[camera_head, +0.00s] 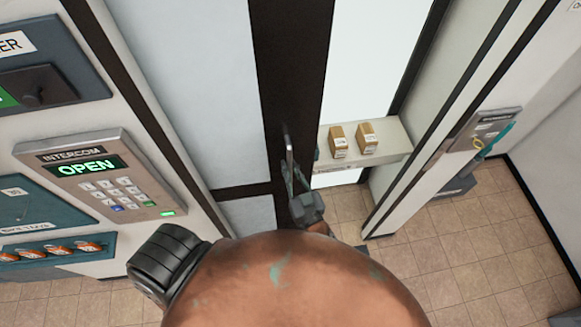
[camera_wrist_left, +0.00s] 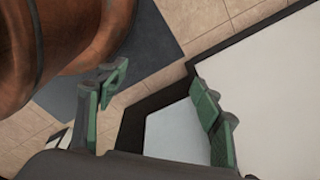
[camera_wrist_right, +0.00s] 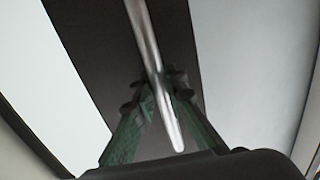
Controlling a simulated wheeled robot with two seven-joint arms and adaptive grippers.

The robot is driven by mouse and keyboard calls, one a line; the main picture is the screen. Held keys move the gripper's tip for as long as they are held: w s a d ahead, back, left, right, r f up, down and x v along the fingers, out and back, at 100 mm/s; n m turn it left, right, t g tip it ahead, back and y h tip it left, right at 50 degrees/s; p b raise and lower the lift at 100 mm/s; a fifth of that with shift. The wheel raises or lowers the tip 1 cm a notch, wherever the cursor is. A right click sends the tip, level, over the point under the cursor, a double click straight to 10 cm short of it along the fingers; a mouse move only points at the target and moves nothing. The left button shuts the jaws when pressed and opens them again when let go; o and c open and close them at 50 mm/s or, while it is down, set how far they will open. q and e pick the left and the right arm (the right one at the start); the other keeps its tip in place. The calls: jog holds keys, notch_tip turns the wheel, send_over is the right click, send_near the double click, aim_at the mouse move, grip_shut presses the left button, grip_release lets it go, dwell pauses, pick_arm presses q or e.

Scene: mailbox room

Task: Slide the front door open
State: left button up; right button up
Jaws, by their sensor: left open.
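The front door has a dark upright frame bar (camera_head: 285,85) and a frosted pale panel (camera_head: 200,80) to its left in the head view. A slim metal handle (camera_head: 289,152) stands on the bar; it also shows as a long rod in the right wrist view (camera_wrist_right: 147,40). My right gripper (camera_head: 296,178) is at the handle's lower part. In the right wrist view its green fingers (camera_wrist_right: 157,88) close in on both sides of the rod. My left gripper (camera_wrist_left: 160,84) is open and empty, low down and away from the handle, with floor and a dark-edged panel beyond it.
An intercom (camera_head: 98,172) reading OPEN is on the wall left of the door. Two small parcels (camera_head: 367,138) sit on a pale shelf (camera_head: 393,150) to the right. A grey wall unit (camera_head: 487,128) is farther right. Tiled floor (camera_head: 455,240) is clear at lower right.

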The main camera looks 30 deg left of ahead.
jog(key=shift+o, duration=0.7)
jog(key=shift+a, duration=0.1)
jog(key=shift+o, duration=0.8)
jog(key=shift+s, duration=0.1)
jog(key=shift+o, duration=0.8)
jog(key=shift+a, duration=0.1)
jog(key=shift+s+d, duration=0.4)
jog(key=shift+d, duration=0.15)
pick_arm(q)
jog(key=shift+s, duration=0.3)
pick_arm(e)
jog(key=v, duration=0.6)
jog(key=shift+s+d, duration=0.1)
jog(key=shift+d, duration=0.05)
